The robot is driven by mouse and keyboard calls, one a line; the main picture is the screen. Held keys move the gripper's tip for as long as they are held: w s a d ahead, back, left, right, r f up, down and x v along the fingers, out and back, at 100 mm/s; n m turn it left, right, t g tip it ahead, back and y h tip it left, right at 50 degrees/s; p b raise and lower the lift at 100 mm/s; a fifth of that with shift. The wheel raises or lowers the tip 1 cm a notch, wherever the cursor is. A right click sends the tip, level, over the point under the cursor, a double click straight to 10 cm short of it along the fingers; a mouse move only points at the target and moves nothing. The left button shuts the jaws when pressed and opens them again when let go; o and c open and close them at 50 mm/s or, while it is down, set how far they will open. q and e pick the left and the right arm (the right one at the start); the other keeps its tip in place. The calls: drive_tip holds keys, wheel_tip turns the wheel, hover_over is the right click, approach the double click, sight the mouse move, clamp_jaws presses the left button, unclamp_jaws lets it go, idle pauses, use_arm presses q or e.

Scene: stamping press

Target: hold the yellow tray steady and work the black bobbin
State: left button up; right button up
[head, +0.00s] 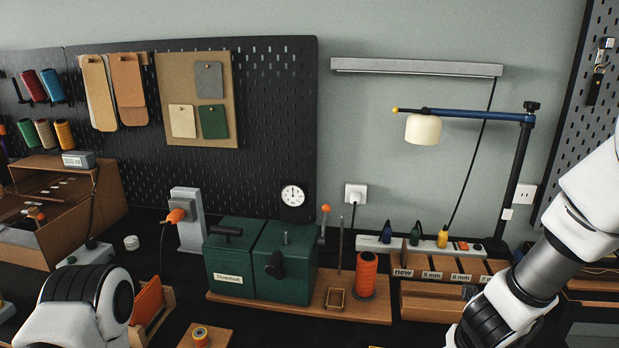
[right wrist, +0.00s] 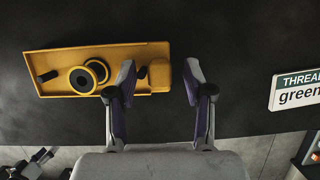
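The yellow tray (right wrist: 60,62) lies on the dark bench top in the right wrist view, at upper left. In its middle sits a round bobbin-like piece (right wrist: 82,80) with dark centres and yellowish rims. A small black piece (right wrist: 47,76) lies at the tray's left end, and another dark bit shows beside my finger. I cannot tell which is the black bobbin. My right gripper (right wrist: 158,65) is open over the tray's right end, its fingers either side of a raised yellow block (right wrist: 160,77). Contact cannot be judged. My left gripper is outside both views; only its arm shows.
A "THREAD green" sign (right wrist: 297,89) lies right of the gripper. In the head view, a green threadbox (head: 232,262), an orange spool (head: 366,276) and a wooden slotted rack (head: 430,302) stand along the bench back. A lamp (head: 424,129) overhangs it.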

drive_tip(key=shift+r, duration=0.15)
drive_tip(key=v, duration=1.1)
drive_tip(key=shift+s+r, duration=0.2)
drive_tip(key=shift+r, duration=0.15)
